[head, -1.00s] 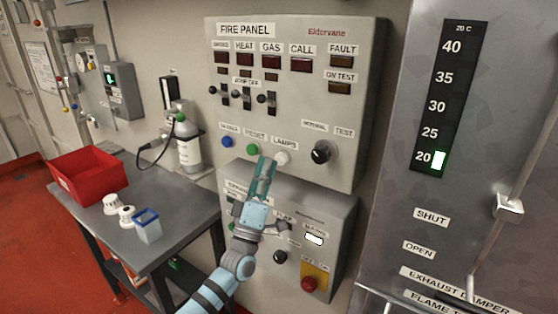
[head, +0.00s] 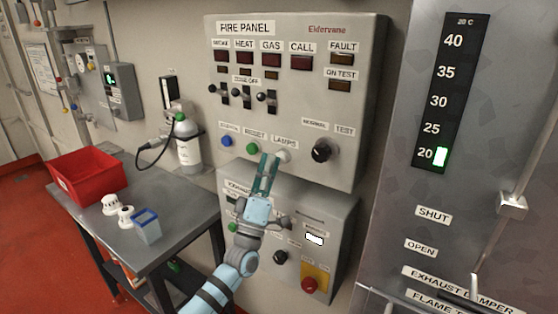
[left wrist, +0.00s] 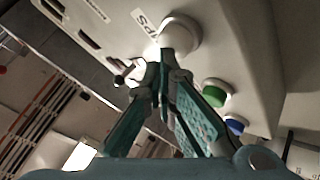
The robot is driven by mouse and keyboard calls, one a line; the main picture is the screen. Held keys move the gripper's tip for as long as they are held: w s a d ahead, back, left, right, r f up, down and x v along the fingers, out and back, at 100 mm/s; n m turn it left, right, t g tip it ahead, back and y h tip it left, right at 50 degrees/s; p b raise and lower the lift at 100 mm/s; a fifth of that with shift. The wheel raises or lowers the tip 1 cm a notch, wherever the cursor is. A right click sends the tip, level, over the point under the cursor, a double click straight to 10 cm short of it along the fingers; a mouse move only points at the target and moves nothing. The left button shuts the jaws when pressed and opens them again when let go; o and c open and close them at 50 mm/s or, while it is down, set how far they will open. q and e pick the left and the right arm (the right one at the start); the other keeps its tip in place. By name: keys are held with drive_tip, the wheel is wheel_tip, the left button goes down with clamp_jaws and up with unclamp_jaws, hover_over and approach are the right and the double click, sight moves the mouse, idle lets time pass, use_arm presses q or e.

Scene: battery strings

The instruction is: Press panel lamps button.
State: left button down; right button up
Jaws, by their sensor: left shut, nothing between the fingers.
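The fire panel (head: 290,112) hangs on the wall. Its white lamps button (head: 283,156) sits under the LAMPS label, right of the green reset button (head: 252,149) and a blue button (head: 226,141). My left gripper (head: 268,157) is shut and empty, its fingertips just left of the white button. In the left wrist view the white button (left wrist: 181,32) shows just beyond the fingertips of the left gripper (left wrist: 166,60). I cannot tell whether they touch it. The green button (left wrist: 214,93) and blue button (left wrist: 235,125) are off to the side there. My right gripper is not in view.
A black knob (head: 323,150) is right of the white button. A lower box (head: 335,215) with knobs and a red button (head: 309,284) is below the panel. A grey table (head: 190,215) with a red bin (head: 88,176) stands left. A metal cabinet (head: 400,130) stands right.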

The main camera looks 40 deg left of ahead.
use_arm(q)
drive_tip(key=shift+w+b, duration=0.45)
idle(0.4)
idle(0.3)
drive_tip(key=shift+s+p, duration=1)
drive_tip(key=shift+s, duration=0.1)
